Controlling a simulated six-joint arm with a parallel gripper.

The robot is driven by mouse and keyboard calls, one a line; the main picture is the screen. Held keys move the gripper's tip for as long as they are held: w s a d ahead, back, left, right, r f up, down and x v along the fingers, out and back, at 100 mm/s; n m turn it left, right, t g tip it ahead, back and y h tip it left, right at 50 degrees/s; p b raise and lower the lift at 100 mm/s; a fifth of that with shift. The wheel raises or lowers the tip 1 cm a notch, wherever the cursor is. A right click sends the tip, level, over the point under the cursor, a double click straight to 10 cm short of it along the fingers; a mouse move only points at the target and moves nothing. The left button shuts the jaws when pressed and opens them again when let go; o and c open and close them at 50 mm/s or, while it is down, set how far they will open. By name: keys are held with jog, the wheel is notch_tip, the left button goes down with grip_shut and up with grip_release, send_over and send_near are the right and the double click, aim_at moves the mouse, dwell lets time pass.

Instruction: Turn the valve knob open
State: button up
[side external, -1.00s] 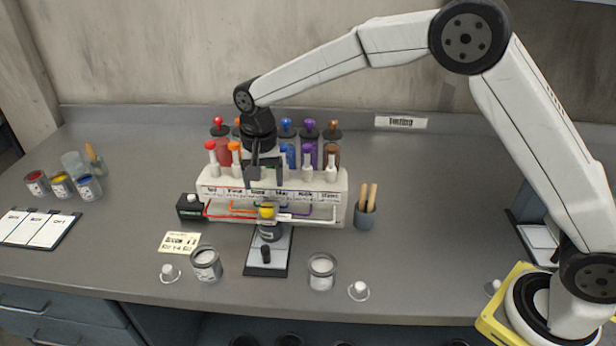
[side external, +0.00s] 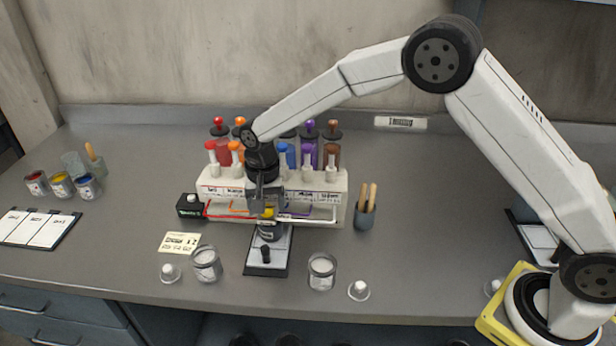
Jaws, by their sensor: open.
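Colour-topped valves, such as an orange one (side external: 235,147) and a blue one (side external: 283,149), line the rack. My gripper hides the middle ones.
The dark body stands on a scale-like plate (side external: 266,268). Glass jars (side external: 207,263) (side external: 321,271) flank it. A black box (side external: 190,206) is left of the rack, and a grey cup with wooden sticks (side external: 365,215) is right.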

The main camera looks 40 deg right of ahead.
grip_shut()
jog(key=shift+n, duration=0.4)
jog(key=n, duration=1.2)
jog(key=shift+n, duration=0.3)
jog(key=n, duration=0.4)
jog(key=shift+n, duration=0.3)
jog(key=shift+r, duration=0.1)
